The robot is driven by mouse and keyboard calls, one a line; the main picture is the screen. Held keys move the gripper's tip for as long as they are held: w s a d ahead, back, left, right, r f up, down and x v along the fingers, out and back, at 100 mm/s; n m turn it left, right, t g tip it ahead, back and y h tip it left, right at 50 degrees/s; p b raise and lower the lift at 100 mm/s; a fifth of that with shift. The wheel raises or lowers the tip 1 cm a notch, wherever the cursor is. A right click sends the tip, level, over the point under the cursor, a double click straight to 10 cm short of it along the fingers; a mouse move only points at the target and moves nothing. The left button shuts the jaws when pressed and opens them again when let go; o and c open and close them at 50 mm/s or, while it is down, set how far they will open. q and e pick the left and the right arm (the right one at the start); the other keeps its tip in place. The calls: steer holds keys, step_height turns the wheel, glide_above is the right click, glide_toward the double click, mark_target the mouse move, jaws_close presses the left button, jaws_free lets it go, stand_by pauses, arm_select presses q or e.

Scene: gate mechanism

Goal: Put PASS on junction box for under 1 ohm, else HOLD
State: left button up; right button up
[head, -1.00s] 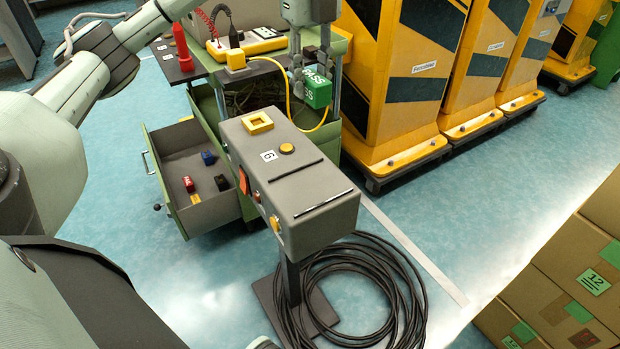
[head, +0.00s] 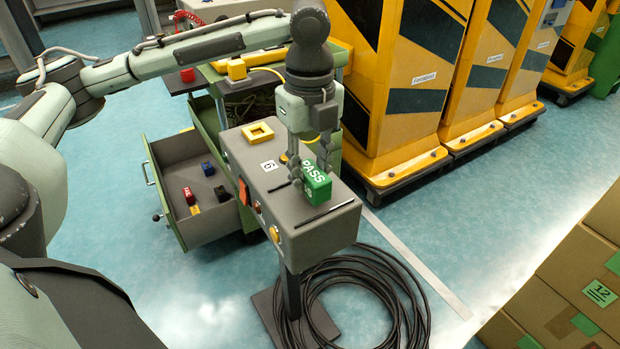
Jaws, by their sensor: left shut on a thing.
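A green block marked PASS (head: 318,186) is at the top of the grey junction box (head: 262,200), near its right side, between two dark slots. My left gripper (head: 311,172) is shut on the PASS block, coming from above. Whether the block touches the box top is hard to tell. The box carries a yellow square frame (head: 257,133) and a label reading 6. No block marked HOLD can be made out. The meter is mostly hidden behind my left arm. My right gripper is not in view.
An open drawer (head: 185,160) left of the box holds several small red, blue and yellow pieces. A coiled black cable (head: 385,300) lies on the floor around the box's stand. Yellow cabinets (head: 395,90) stand behind; cardboard boxes (head: 585,265) are at the right.

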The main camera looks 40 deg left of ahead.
mark_target(310, 169)
arm_select(q)
steer(key=shift+f, duration=0.85)
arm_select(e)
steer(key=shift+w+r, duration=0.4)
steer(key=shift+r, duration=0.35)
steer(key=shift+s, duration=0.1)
arm_select(q)
steer(key=o, duration=0.7)
steer(key=shift+f, duration=0.1)
steer(key=o, duration=0.5)
steer(key=shift+c, duration=0.2)
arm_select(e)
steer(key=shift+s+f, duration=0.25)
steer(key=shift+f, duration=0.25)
arm_select(q)
step_height(310, 169, up, 3)
steer(key=shift+f, duration=0.2)
step_height(310, 169, up, 10)
steer(key=shift+f+p, duration=0.15)
steer(key=shift+p, duration=0.7)
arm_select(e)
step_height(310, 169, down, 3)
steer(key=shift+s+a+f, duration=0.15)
